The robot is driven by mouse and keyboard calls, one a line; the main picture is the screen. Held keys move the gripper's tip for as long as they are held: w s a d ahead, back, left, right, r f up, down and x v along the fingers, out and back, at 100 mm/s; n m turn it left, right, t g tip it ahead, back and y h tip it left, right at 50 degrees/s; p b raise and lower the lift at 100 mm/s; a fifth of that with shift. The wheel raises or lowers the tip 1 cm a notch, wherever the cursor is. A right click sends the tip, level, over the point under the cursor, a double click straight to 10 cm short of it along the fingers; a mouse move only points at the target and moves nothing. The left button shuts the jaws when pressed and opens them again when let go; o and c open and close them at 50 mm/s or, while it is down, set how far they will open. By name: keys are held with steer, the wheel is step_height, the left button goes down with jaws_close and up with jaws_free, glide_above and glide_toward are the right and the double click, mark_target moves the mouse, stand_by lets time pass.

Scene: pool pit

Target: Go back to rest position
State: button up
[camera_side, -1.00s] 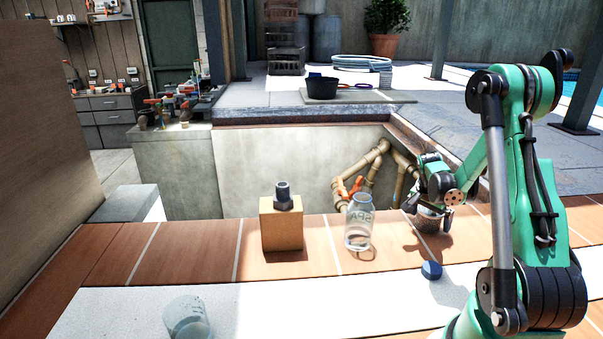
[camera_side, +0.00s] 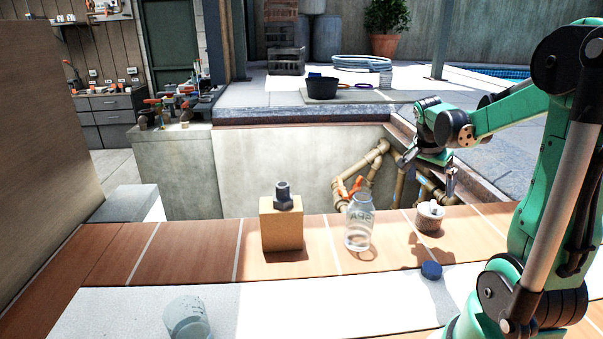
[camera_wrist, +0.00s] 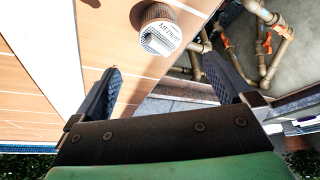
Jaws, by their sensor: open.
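My gripper (camera_side: 428,172) is raised over the pit edge at the right in the side view. In the wrist view its two fingers (camera_wrist: 162,72) are spread wide with nothing between them. A small ribbed brown cylinder with a pale top (camera_side: 429,219) stands upright on the tiled ledge, below my gripper and apart from it. In the wrist view the cylinder (camera_wrist: 158,30) lies ahead of the fingers, with a white label on top reading something like "MEDIUM".
On the tiled ledge (camera_side: 185,256) stand a clear bottle (camera_side: 359,228) and a tan block (camera_side: 282,229) with a dark metal fitting (camera_side: 284,197). A blue cap (camera_side: 431,270) and a clear cup (camera_side: 188,318) are nearer. Pipes (camera_side: 372,158) line the pit behind.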

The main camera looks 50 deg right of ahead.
steer(key=shift+a+r, duration=0.1)
steer(key=w+a+n+t+y, duration=0.1)
steer(key=w+a+n+t, duration=0.1)
steer(key=a+n, duration=0.4)
steer(key=w+a+r+n+t+y, duration=0.1)
steer(key=w+a+n+t, duration=0.2)
steer(key=a+n, duration=0.4)
steer(key=w+a+n+t+y, duration=0.1)
steer(key=a+n, duration=0.5)
steer(key=a, duration=0.7)
steer(key=shift+w+a+r+n+t+y, duration=0.3)
steer(key=shift+w+r+t+y, duration=0.1)
steer(key=shift+w+t, duration=0.45)
